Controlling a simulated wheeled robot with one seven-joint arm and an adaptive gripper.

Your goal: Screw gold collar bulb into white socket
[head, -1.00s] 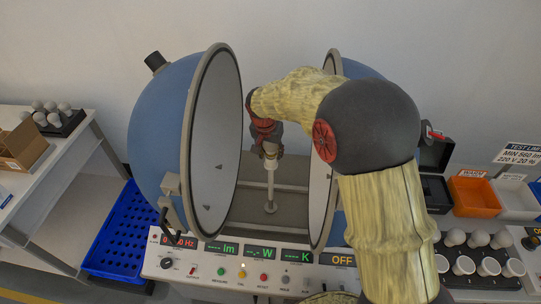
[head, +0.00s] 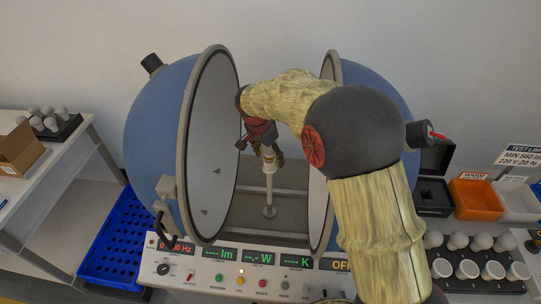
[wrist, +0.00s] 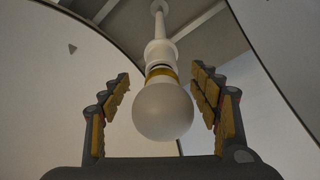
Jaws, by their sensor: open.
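The gold collar bulb (wrist: 163,108) has a round white globe and a gold band at its neck. In the wrist view its collar end sits at the mouth of the white socket (wrist: 159,52), in line with it. The socket (head: 265,168) tops a thin upright post inside the open sphere. My gripper (wrist: 163,88) is open, with one padded finger on each side of the bulb and visible gaps to both. In the head view my gripper (head: 261,149) is above the socket and hides the bulb. How deep the bulb is seated cannot be told.
The two blue sphere halves (head: 152,130) stand open close on both sides of my arm. A control panel (head: 225,272) runs along the front. At right are an orange bin (head: 474,198) and a rack of several bulbs and white cups (head: 470,255). A blue crate (head: 115,245) is at left.

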